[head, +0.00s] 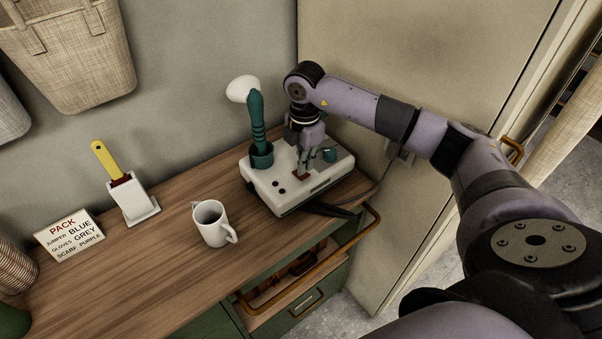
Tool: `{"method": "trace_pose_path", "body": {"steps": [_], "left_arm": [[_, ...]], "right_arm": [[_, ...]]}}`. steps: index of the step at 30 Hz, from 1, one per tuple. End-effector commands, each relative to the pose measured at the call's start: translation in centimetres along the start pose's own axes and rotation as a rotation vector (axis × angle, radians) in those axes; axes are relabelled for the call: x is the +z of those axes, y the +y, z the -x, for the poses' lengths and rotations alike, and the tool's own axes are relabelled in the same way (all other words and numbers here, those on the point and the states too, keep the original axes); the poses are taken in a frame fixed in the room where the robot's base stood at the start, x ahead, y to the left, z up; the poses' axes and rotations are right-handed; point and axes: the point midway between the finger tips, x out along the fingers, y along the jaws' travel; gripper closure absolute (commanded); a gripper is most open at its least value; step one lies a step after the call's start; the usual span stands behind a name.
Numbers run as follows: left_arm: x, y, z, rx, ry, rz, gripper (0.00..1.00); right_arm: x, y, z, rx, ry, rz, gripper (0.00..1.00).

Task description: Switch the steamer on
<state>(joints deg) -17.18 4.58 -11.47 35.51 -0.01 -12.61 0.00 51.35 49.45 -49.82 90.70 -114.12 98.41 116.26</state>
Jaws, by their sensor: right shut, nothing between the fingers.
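The steamer is a white box (272,196) with a green-handled wand (257,117) standing in a cup at its left. It sits at the right end of the wooden bench top. A green knob (329,155) is just right of the gripper. My left gripper is not in view.
A white mug (211,224) stands left of the steamer on the bench (150,261). Further left are a yellow-handled brush in a white holder (134,201) and a packing sign (69,235). A brass rail (318,284) runs along the front above a drawer. A cord runs to a wall socket.

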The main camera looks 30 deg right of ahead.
Motion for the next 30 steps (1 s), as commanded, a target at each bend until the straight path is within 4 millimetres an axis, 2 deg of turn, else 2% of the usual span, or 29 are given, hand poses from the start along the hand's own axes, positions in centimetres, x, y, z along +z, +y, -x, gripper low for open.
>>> {"method": "trace_pose_path", "body": {"steps": [30], "left_arm": [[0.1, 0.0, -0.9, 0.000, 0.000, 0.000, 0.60]], "right_arm": [[0.0, 0.0, -1.3, 0.000, 0.000, 0.000, 1.00]]}}
